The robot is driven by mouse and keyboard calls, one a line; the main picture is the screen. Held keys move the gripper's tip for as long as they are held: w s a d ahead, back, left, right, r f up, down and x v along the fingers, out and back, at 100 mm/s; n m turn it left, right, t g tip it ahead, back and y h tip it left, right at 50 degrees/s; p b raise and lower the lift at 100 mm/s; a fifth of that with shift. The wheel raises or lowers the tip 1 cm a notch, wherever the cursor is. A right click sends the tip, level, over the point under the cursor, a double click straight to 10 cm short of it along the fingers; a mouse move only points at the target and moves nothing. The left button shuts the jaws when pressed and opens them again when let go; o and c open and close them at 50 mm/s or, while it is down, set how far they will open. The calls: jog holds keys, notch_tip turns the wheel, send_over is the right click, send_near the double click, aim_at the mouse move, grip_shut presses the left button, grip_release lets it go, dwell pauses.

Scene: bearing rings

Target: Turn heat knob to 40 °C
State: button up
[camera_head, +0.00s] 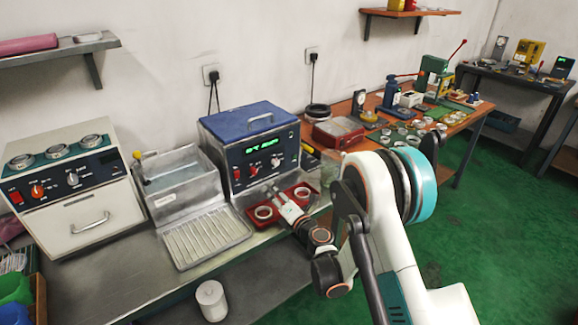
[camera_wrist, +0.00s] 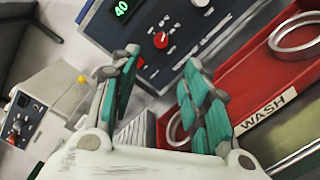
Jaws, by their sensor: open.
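The blue-lidded bath unit (camera_head: 248,135) stands on the steel bench with a dark front panel and a lit green display (camera_head: 264,145). In the wrist view the display (camera_wrist: 121,8) reads 40. A red knob (camera_wrist: 161,40) with marks around it sits on that panel, and a silver knob (camera_wrist: 201,2) is near the top edge. The labels are too blurred to tell which is the heat knob. My gripper (camera_wrist: 162,58) is open and empty, its green-padded fingers spread in front of the panel, apart from the red knob. In the head view it is low before the panel (camera_head: 278,192).
A red tray (camera_head: 298,197) with metal rings lies below the panel; its label reads WASH. A steel basin (camera_head: 180,178) and a ribbed drain tray (camera_head: 205,237) stand left of the unit. A cream oven-like machine (camera_head: 75,205) is farther left.

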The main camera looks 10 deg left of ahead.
aim_at(254, 173)
jog(key=shift+w+a+f, duration=0.1)
jog(key=shift+a+f, duration=0.05)
jog(key=shift+f, duration=0.05)
jog(key=shift+w+a, duration=0.15)
jog(key=shift+w, duration=0.05)
jog(key=b+x, duration=0.3)
jog(key=x, duration=0.8)
jog(key=shift+w+a+f, duration=0.15)
jog(key=shift+b+x, duration=0.4)
jog(key=shift+x, duration=0.45)
grip_shut()
